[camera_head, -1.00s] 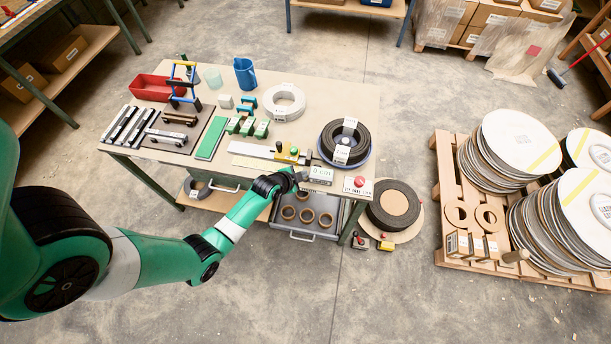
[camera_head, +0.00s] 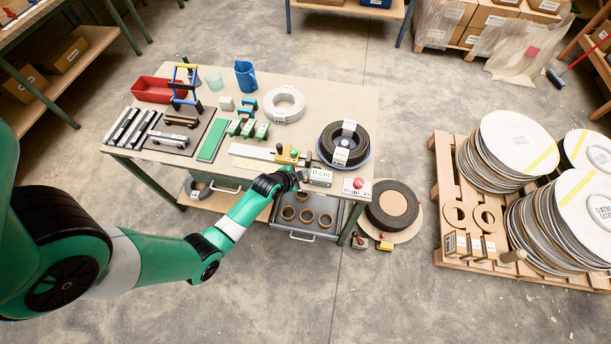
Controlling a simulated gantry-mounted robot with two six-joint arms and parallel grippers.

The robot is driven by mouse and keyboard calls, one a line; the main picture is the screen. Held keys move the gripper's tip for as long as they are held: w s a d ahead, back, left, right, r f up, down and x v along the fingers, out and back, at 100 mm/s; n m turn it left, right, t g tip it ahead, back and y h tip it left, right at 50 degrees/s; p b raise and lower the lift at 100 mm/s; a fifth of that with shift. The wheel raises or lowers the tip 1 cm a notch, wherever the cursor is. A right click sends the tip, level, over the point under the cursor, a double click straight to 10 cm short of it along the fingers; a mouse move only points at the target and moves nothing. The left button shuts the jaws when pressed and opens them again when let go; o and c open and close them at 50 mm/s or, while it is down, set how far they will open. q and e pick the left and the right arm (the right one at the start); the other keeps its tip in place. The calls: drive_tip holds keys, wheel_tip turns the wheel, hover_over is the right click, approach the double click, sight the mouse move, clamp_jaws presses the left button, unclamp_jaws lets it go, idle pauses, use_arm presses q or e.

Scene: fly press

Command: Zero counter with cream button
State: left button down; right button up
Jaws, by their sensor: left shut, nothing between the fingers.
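The counter (camera_head: 319,177) is a small box with a pale display at the front edge of the workbench, right of the middle. Its digits are too small to read surely. The cream button cannot be made out at this size. My left gripper (camera_head: 299,177) is shut and empty, at the counter's left side. Whether it touches the counter or a button there cannot be told. My right gripper is not in view.
A red-button box (camera_head: 357,187) stands right of the counter. A black coil (camera_head: 343,145) lies behind the counter. An open drawer (camera_head: 296,236) with brown rings sits below.

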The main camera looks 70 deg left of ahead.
use_arm(q)
wheel_tip(320, 180, up, 5)
drive_tip(key=p, duration=0.4)
drive_tip(key=shift+p, duration=0.4)
idle(0.6)
